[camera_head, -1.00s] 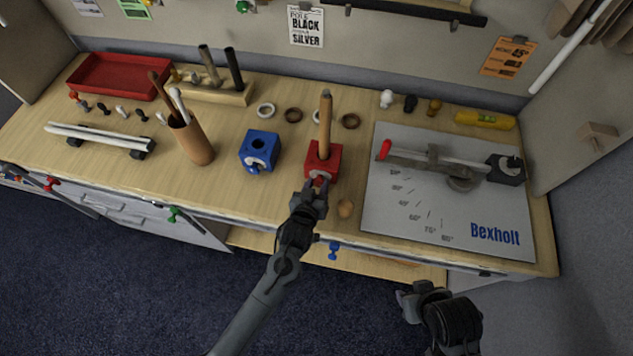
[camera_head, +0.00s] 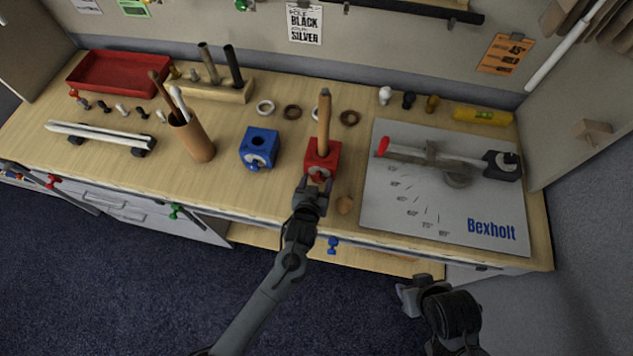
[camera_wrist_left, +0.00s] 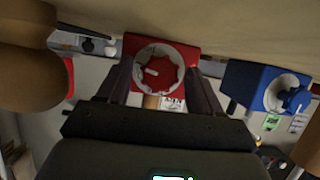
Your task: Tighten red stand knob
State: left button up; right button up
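The red stand (camera_head: 322,160) is a red block near the table's front edge, with a wooden pole (camera_head: 325,115) upright in it. In the left wrist view the red stand (camera_wrist_left: 160,42) shows a pale round ring with the red knob (camera_wrist_left: 158,73) inside it. My left gripper (camera_head: 315,186) is directly in front of the stand's front face. Its two fingers are spread apart on either side of the knob, with nothing visibly held. The knob is mostly hidden in the head view. My right gripper (camera_head: 408,294) hangs off the table at the lower right; its fingers are unclear.
A blue stand (camera_head: 259,147) with a blue knob is left of the red one. A grey Bexholt board (camera_head: 400,210) covers the right side. A brown cup (camera_head: 192,140) stands further left.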

pick_arm(q)
jog(key=shift+s, duration=0.15)
jog(key=shift+s+a+r, duration=0.1)
jog(key=shift+s+r, duration=0.05)
jog(key=shift+s, duration=0.1)
jog(key=v, duration=1)
jog(key=shift+r, duration=0.1)
